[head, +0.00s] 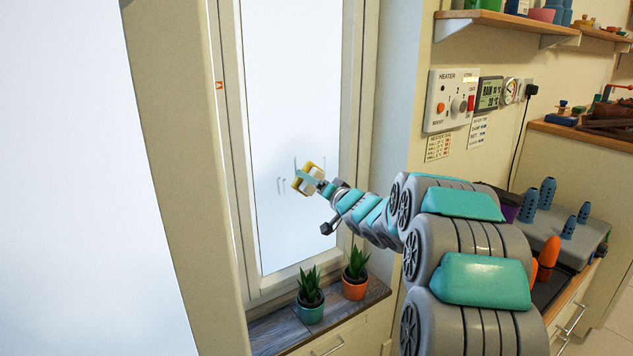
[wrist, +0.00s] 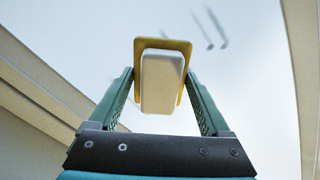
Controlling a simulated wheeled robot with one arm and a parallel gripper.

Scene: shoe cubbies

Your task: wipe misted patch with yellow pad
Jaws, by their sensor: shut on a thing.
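My gripper (head: 312,180) is shut on the yellow pad (head: 297,183), in front of the window glass (head: 290,80). In the wrist view, my gripper (wrist: 160,82) holds the pad by its pale block-shaped handle (wrist: 162,88), and the yellow face (wrist: 162,43) points toward the glass. I cannot tell whether the pad touches the glass. The misted patch (head: 281,168) is a faint greyish area around and left of the pad, with a few dark streaks; its edges are unclear. Streaks also show at the top of the wrist view.
A green potted plant (head: 311,314) and an orange potted plant (head: 355,290) stand on the sill (head: 262,337) below the window. The window frame (head: 238,150) borders the glass. A heater panel (head: 452,100) is on the wall to the right. The glass above the pad is clear of objects.

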